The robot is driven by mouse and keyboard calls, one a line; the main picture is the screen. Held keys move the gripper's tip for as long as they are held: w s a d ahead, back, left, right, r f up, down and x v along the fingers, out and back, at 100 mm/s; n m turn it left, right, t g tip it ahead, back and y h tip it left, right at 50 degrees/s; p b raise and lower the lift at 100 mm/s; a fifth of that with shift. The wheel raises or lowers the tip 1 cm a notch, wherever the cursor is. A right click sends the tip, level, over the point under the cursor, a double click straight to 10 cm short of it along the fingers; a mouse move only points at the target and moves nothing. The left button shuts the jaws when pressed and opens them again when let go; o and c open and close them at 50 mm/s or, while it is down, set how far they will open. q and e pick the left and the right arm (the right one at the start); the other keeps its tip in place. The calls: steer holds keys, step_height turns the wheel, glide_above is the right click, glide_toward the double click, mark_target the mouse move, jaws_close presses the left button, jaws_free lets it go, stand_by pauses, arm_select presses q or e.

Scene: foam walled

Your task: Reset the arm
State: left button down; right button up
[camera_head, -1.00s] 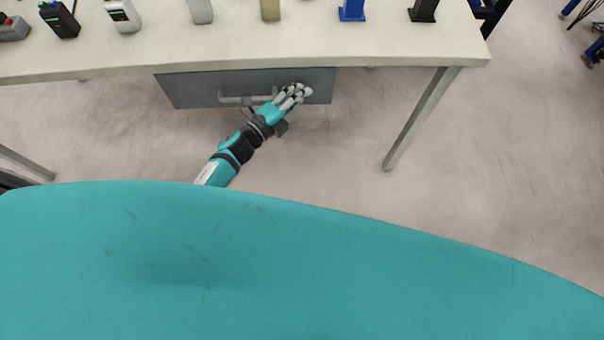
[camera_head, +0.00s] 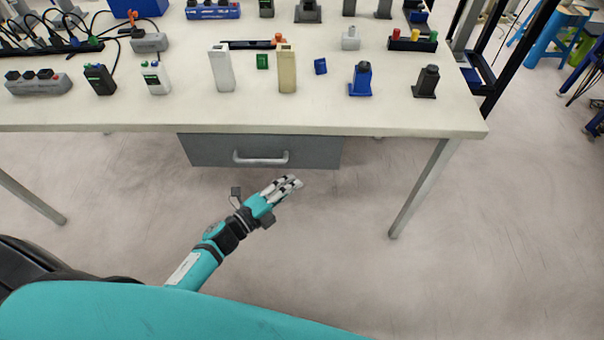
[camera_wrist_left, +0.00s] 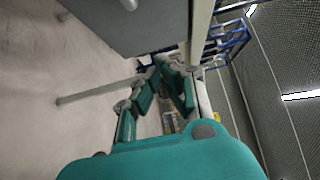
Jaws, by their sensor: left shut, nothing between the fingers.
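My left gripper (camera_head: 290,184) is shut and empty in the head view. It hangs in front of and below the table's front edge, over the floor, a little nearer than the grey drawer (camera_head: 210,150) and clear of its handle (camera_head: 261,157). The drawer looks closed under the tabletop. In the left wrist view the gripper's fingers (camera_wrist_left: 172,75) come together at their tips with nothing held between them. The drawer (camera_wrist_left: 150,25) shows at the top of that view, with part of its handle (camera_wrist_left: 129,4). My right gripper is not in view.
The pale table (camera_head: 330,118) carries several devices, including a white block (camera_head: 221,70), a beige block (camera_head: 286,70), a blue fixture (camera_head: 361,80) and a black one (camera_head: 427,82). A table leg (camera_head: 422,190) stands to the right. The floor between is clear.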

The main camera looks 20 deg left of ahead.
arm_select(q)
steer(key=s+a+f+n+g+y+p, duration=0.1)
steer(key=s+a+f+n+g+y, duration=0.25)
steer(key=s+f+n, duration=0.7)
steer(key=s+a+f+n+g+y+p, duration=0.2)
steer(key=s+a+f+n+g+y, duration=0.3)
steer(key=f, duration=1)
steer(key=s+d+f+n+g, duration=0.1)
steer(key=s+f+n+g, duration=0.2)
steer(key=s, duration=1)
steer(key=s+d+f+n+g+p, duration=0.1)
steer(key=s+f+n+g, duration=0.2)
steer(key=s, duration=0.9)
step_height(320, 180, down, 4)
steer(key=shift+s+d+r, duration=0.15)
steer(key=shift+s+d, duration=0.1)
steer(key=shift+s, duration=0.1)
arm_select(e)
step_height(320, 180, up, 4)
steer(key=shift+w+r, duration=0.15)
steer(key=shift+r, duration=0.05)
